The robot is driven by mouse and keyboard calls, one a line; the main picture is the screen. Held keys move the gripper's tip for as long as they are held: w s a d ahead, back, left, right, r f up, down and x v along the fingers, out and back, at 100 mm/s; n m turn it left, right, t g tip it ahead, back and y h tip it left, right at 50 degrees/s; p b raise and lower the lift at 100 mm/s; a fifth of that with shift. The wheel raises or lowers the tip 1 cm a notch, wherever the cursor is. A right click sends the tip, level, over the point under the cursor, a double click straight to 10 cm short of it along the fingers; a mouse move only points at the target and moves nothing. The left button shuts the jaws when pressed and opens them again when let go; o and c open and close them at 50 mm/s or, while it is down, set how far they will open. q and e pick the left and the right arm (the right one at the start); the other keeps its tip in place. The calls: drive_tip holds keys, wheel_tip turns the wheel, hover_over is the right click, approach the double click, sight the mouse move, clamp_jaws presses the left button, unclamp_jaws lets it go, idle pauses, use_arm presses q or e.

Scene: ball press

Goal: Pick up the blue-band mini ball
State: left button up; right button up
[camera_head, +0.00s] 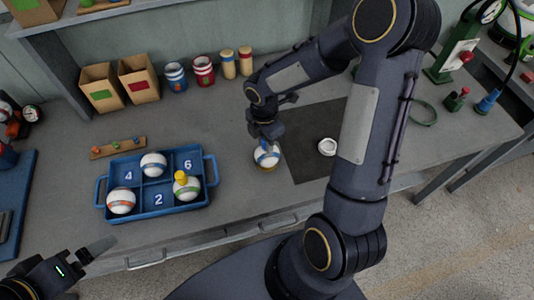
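A white ball with a blue band (267,155) sits on a small tan ring on the bench, left of the dark mat. My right gripper (267,141) points down right over this ball. Its fingers are small and partly merge with the wrist, so I cannot tell whether they are closed on the ball. My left gripper (88,258) is low at the left, away from the balls; one finger shows clearly and its opening is unclear.
A blue numbered tray (212,165) holds another blue-marked ball (153,164), an orange-and-green-marked ball (120,200) and a green-banded ball with a yellow top (187,188). A white ring-like piece (327,147) lies on the dark mat (305,165). Boxes and jars line the back.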

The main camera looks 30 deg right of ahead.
clamp_jaws()
drive_tip(key=shift+r, duration=0.15)
